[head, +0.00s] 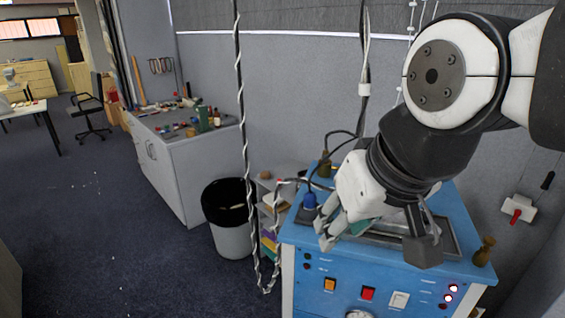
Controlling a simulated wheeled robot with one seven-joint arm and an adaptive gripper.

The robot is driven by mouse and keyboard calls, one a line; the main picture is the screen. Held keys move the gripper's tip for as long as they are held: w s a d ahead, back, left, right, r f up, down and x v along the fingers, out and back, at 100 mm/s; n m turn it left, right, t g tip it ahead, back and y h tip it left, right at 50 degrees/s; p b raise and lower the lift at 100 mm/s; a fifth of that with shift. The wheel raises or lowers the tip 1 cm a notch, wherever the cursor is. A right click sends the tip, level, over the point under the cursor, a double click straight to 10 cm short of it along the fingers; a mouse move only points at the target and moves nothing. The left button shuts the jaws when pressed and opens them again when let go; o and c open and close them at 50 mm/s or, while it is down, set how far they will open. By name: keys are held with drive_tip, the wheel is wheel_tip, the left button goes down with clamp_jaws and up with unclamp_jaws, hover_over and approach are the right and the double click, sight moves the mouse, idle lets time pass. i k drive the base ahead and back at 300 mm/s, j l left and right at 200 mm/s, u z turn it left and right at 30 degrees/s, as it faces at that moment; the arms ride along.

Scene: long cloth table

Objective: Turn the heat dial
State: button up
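A blue machine (318,240) stands at the lower right, with a sunken metal tray on top and controls on its front panel. A round pale dial (359,314) is on the front panel, mostly cut off by the bottom edge of the picture. I cannot read its markings or tell its setting. My gripper (377,246) is above the machine's top, near its front edge, pointing down. Its fingers are spread wide apart and I see nothing held between them. The gripper is above and behind the dial, clear of it. My arm hides part of the machine's top.
The panel also has an orange switch (329,284), a red switch (367,294), a white switch (399,300) and lit lamps (453,288). A brass-coloured fitting (484,251) stands at the top's right corner. Cables hang at left, near a black-lined bin (229,240). Carpet farther left is clear.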

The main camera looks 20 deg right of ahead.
sight(425, 217)
drive_tip(key=i+j, duration=0.2)
drive_tip(key=j, duration=0.2)
drive_tip(key=i+j+z, duration=0.15)
drive_tip(key=j, duration=0.2)
drive_tip(key=i+j, duration=0.25)
drive_tip(key=j, duration=0.15)
drive_tip(key=i+j+z, duration=0.1)
drive_tip(key=j, duration=0.3)
drive_tip(key=i+z, duration=0.1)
drive_tip(key=z, duration=1.35)
